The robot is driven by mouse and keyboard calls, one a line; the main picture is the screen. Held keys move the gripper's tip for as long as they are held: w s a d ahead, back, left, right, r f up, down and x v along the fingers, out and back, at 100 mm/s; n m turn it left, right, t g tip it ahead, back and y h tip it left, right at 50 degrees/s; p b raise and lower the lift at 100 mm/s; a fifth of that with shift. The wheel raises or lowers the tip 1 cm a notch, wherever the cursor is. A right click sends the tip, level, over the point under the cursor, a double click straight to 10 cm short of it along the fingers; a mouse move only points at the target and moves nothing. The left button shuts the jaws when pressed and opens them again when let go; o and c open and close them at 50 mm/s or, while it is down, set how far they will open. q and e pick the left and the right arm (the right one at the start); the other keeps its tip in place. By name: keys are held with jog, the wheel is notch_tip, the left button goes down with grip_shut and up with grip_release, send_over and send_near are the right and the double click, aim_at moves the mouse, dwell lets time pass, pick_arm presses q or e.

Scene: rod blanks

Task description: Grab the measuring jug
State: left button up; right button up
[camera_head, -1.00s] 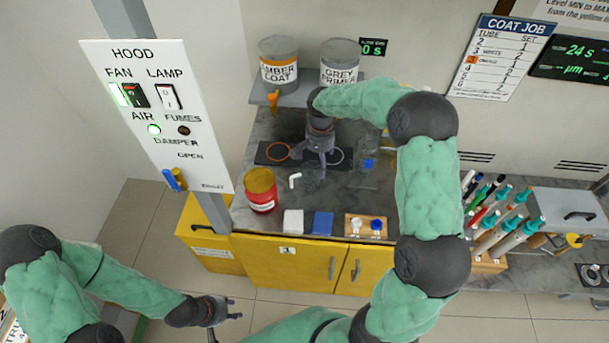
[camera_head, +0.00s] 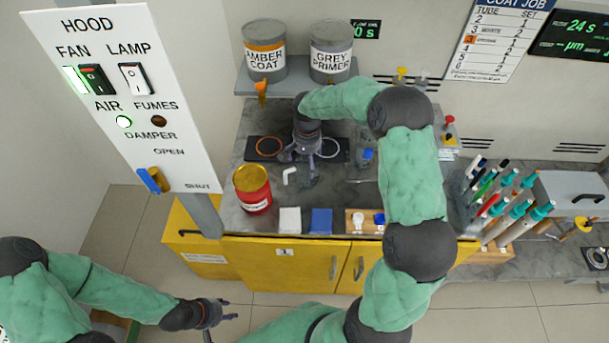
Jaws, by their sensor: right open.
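A small white hooked piece (camera_head: 289,176) stands on the dark bench, just right of the red can. It looks like the handle of a clear measuring jug, but the clear body is too faint to make out surely. My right gripper (camera_head: 300,163) points down from above, open, just behind and to the right of the white piece. I cannot tell whether its fingers touch the jug. My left gripper (camera_head: 222,325) is open and empty, low in front of the yellow cabinet, away from the bench top.
A red can (camera_head: 253,192) stands left of the white piece. A white block (camera_head: 290,220), a blue block (camera_head: 321,221) and a wooden holder (camera_head: 353,226) line the front edge. Tins (camera_head: 265,62) sit on a shelf behind. The hood panel (camera_head: 190,165) stands at the left.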

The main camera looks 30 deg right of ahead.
jog(key=shift+f+b, duration=0.6)
jog(key=shift+f, duration=2.5)
jog(key=shift+s, duration=0.1)
jog(key=c, duration=1.4)
